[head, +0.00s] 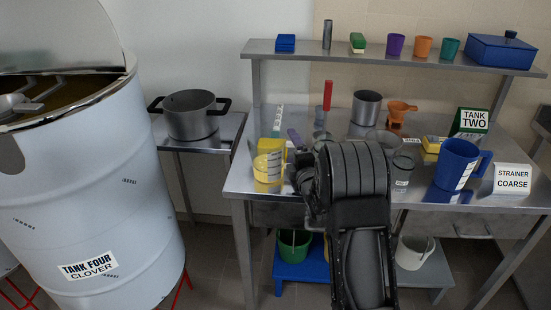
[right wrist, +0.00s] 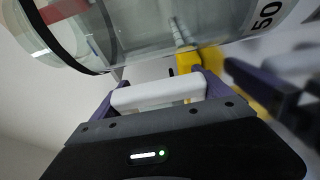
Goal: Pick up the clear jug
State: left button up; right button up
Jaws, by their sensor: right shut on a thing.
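The clear jug (right wrist: 140,30) fills the top of the right wrist view as a see-through cylinder with a dark band and a "50" marking. My right gripper (right wrist: 158,94) has its purple fingers shut on a white bar beside the jug's wall, which looks like the jug's handle. A clear rim (head: 385,138) shows just behind the wrist and may be the jug's. My left gripper is not in view.
The steel table (head: 240,180) is crowded: yellow containers (head: 268,167) left of my wrist, a small clear beaker (head: 403,168), a blue jug (head: 457,165) and a strainer sign (head: 513,179) to the right. A shelf (head: 290,49) runs behind. A white tank (head: 90,185) stands at left.

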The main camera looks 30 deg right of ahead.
aim_at(257, 147)
notch_tip(257, 147, up, 10)
dwell(0.6)
jog(key=shift+r, duration=0.1)
dwell(0.4)
jog(key=shift+n+y, duration=0.6)
jog(key=shift+y, duration=0.3)
jog(key=a+f, duration=0.1)
jog(key=a, duration=0.3)
jog(key=a+f, duration=0.2)
jog(key=a, duration=0.2)
jog(key=s+a+f, duration=0.1)
jog(key=a, duration=0.3)
jog(key=shift+a+f, duration=0.2)
jog(key=shift+f, duration=0.2)
jog(key=s+a+f+n+y, duration=0.1)
jog(key=a+f, duration=0.3)
jog(key=a, duration=0.4)
jog(key=s+a+f+n+y, duration=0.1)
jog(key=s+a+f, duration=0.3)
jog(key=a, duration=0.5)
jog(key=shift+f+t+y, duration=0.4)
jog(key=shift+f+y, duration=0.3)
jog(key=shift+f, duration=0.05)
